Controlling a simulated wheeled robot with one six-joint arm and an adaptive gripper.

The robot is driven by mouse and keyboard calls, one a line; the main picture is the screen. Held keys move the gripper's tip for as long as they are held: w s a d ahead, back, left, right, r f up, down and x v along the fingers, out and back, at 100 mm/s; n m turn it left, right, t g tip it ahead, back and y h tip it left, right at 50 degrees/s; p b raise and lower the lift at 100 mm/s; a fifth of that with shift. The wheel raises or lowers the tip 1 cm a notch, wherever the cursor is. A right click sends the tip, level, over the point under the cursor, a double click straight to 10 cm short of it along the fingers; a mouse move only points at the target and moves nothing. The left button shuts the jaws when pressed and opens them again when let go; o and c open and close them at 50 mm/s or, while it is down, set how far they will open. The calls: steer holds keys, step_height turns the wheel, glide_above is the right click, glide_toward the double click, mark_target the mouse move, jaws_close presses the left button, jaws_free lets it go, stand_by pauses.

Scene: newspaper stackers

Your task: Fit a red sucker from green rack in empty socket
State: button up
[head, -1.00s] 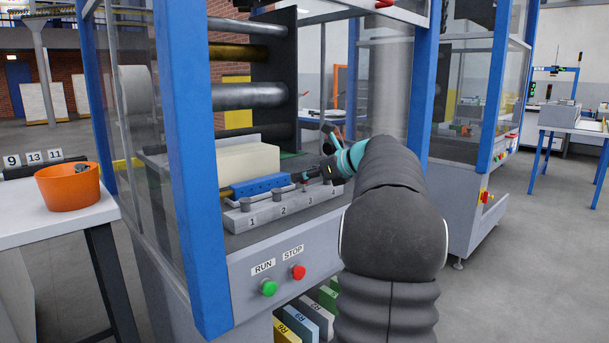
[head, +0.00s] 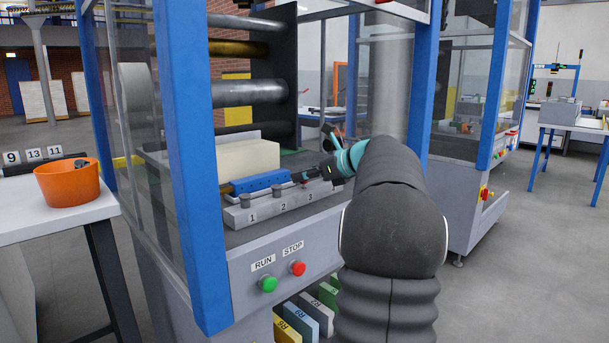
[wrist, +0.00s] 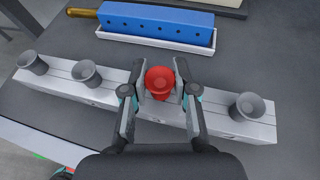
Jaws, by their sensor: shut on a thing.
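My gripper (wrist: 160,92) is shut on a red sucker (wrist: 159,80), whose round cup faces up between the fingertips in the wrist view. It is at a grey bar (wrist: 122,97), in the gap between the second and the last grey sucker (wrist: 250,106). Two more grey suckers (wrist: 33,62) (wrist: 87,73) stand to the left. In the head view, my gripper (head: 304,177) is over the bar (head: 262,214) near label 3. The socket under the red sucker is hidden, so I cannot tell how deep it sits.
A blue rack (wrist: 156,22) lies in a white tray (wrist: 150,40) just behind the bar. A cream paper stack (head: 248,162) stands behind it. Blue machine posts (head: 188,150) flank the opening. An orange bucket (head: 68,185) stands on a table at left.

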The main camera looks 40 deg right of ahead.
steer(key=shift+f, duration=0.8)
stand_by(0.7)
steer(key=o, duration=0.9)
steer(key=v, duration=1.2)
steer(key=shift+d, duration=0.1)
